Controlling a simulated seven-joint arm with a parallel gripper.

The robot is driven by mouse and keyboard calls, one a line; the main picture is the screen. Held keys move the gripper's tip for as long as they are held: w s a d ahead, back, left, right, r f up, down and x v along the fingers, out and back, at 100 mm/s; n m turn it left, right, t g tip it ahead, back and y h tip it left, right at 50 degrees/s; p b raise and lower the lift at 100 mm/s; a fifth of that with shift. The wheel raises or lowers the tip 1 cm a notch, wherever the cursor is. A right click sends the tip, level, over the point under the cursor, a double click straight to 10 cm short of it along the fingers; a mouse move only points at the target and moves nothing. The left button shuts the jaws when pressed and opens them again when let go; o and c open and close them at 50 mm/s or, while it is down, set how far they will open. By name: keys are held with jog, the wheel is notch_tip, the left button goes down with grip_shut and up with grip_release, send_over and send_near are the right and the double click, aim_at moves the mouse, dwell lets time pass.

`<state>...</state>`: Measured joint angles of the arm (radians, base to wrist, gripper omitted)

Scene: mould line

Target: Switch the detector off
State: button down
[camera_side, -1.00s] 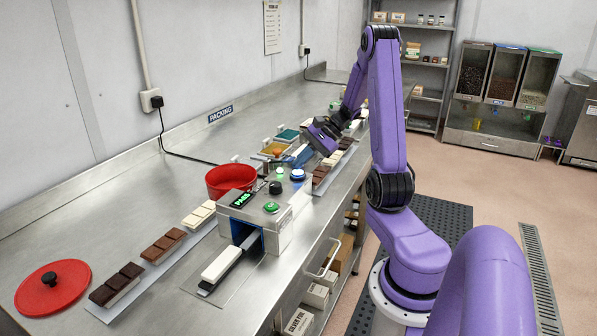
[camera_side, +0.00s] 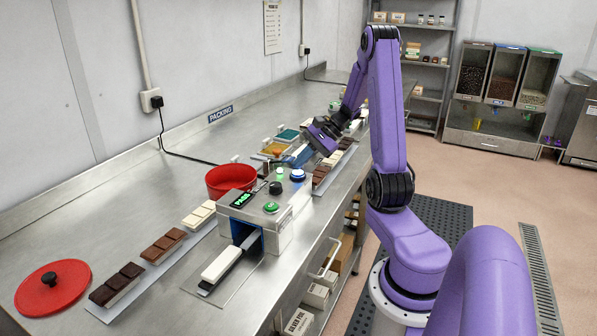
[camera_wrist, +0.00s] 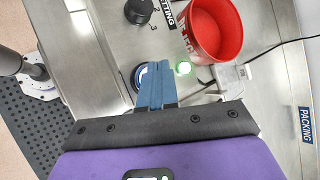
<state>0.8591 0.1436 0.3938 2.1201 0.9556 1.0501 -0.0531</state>
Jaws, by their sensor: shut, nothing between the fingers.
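The detector (camera_side: 272,228) is a grey box on the bench, with a lit green PASS display (camera_side: 242,199). On its top are a green button (camera_side: 271,207), a black knob (camera_side: 275,187), a lit green lamp (camera_side: 280,172) and a blue button (camera_side: 297,175). A pale bar (camera_side: 221,263) lies on its belt. My gripper (camera_side: 303,155) is shut and empty, with blue fingers pointing down close to the blue button. In the wrist view the fingertips (camera_wrist: 155,70) partly cover the blue button (camera_wrist: 138,76), beside the lit lamp (camera_wrist: 183,68). I cannot tell whether they touch it.
A red bowl (camera_side: 231,179) stands behind the detector, labelled in the wrist view (camera_wrist: 216,30). Chocolate bars on a strip (camera_side: 150,275) and a red lid (camera_side: 53,286) lie at the left. Trays (camera_side: 275,148) sit beyond the gripper.

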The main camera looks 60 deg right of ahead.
aim_at(301, 171)
jog(key=shift+f, duration=0.2)
dwell(0.4)
jog(key=shift+f, duration=0.3)
jog(key=shift+r, duration=0.5)
jog(key=shift+r, duration=3)
